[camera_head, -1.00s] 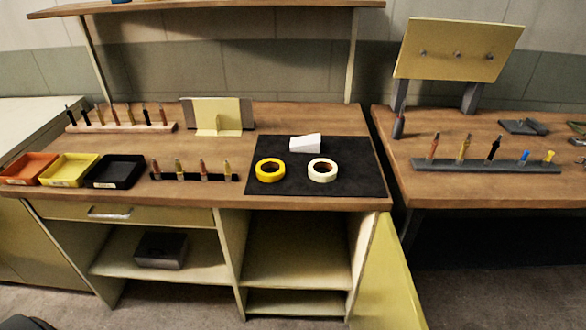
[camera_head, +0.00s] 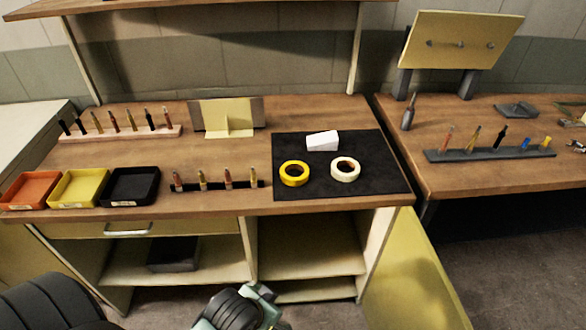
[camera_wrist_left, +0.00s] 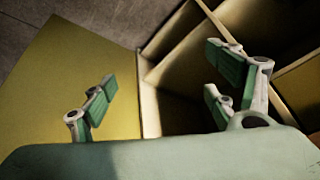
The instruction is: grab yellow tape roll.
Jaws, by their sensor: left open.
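The yellow tape roll (camera_head: 294,173) lies flat on the black mat (camera_head: 390,180) on the workbench, near the mat's left side. A white tape roll (camera_head: 345,169) lies to its right, apart from it. My left gripper (camera_wrist_left: 160,88) is open and empty in the left wrist view, with its fingers spread in front of the bench's yellow panel and open shelves. Part of my left arm shows at the bottom of the head view, below and in front of the bench top. No tape roll shows in the left wrist view. My right gripper is not in view.
A white block (camera_head: 322,140) sits behind the rolls. Left of the mat stand a low black rack (camera_head: 216,185) of upright tools and a black tray (camera_head: 131,186). A second table (camera_head: 480,175) stands to the right across a gap. The mat's front is clear.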

